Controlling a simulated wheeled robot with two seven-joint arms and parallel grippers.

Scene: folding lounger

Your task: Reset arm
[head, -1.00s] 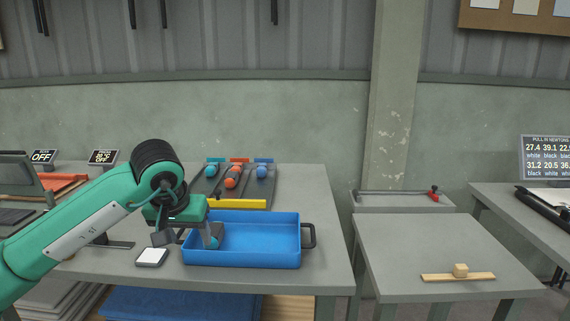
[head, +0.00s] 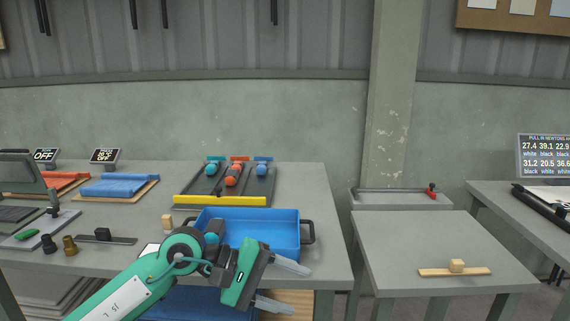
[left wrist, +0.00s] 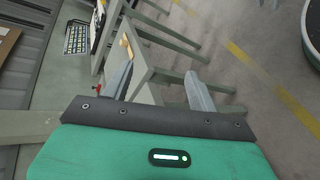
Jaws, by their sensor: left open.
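My left gripper (head: 283,285) is in front of the blue tray, near the table's front edge, with its two grey fingers spread apart and nothing between them. In the left wrist view the same gripper (left wrist: 160,82) points toward the side table and floor, its fingers apart. The blue tray (head: 262,258) with dark handles sits on the workbench, partly hidden by my left arm. A small teal-blue ball (head: 211,238) shows in its left part. My right gripper is not in view.
Behind the tray stands a dark rack (head: 228,183) with coloured balls and a yellow front bar (head: 220,200). A wooden block (head: 167,221) stands left of the tray. To the right, a grey side table (head: 440,235) carries a wooden strip (head: 437,272) and small block (head: 457,265).

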